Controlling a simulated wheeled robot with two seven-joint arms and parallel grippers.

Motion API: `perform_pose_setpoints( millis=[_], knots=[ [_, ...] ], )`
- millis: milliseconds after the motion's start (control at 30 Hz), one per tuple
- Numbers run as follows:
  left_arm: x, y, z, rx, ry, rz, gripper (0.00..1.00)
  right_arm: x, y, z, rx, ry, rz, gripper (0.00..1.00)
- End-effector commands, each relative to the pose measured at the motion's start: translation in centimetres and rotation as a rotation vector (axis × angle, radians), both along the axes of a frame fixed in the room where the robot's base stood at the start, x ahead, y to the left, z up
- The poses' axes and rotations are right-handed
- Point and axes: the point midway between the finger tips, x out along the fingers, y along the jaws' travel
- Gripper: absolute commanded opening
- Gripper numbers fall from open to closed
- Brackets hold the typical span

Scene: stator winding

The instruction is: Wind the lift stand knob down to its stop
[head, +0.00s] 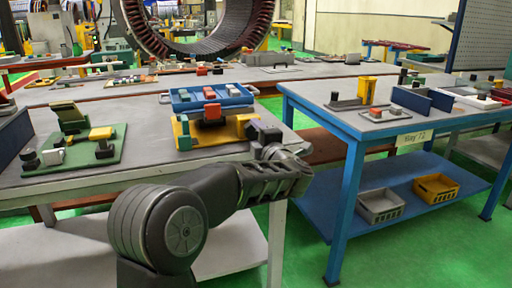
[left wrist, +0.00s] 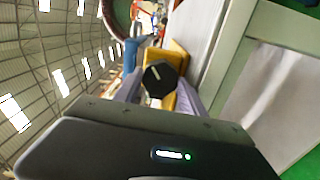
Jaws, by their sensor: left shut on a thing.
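The lift stand has a yellow base (head: 184,140) and a blue tray top (head: 181,106), and stands near the right end of the grey table. Its dark knob (left wrist: 159,76) has a pale line on its face and shows in the left wrist view. My left gripper (head: 262,137) reaches the stand's right side. In the left wrist view its two pale fingers (left wrist: 158,92) lie on either side of the knob, shut on it. In the head view the gripper hides the knob. My right gripper is not in view.
The blue tray top carries red and pale blocks (head: 209,93). A green board (head: 80,150) with small parts lies to the left on the grey table (head: 150,172). A blue-framed table (head: 352,125) stands to the right across a gap, with bins (head: 380,207) on its lower shelf.

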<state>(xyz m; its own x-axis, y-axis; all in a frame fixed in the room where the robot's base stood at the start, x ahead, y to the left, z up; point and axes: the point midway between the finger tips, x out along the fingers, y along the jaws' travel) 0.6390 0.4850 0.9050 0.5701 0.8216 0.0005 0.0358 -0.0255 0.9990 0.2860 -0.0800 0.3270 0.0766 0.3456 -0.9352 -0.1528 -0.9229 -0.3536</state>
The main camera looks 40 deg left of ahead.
Motion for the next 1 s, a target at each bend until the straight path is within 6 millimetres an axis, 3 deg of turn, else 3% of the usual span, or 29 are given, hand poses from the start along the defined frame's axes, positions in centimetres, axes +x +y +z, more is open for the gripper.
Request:
perform_pose_setpoints(
  millis=[33,600,1000],
  knots=[
    [0.0,0.0,-0.8,-0.028,-0.037,-0.001,0.07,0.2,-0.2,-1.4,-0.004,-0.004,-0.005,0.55],
    [0.0,-0.1,-0.7,-0.336,-0.481,-0.001,0.07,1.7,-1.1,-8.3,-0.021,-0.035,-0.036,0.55],
    [0.1,-0.1,-0.4,-0.503,-0.720,-0.001,0.07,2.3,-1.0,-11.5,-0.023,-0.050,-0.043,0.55]
  ],
)
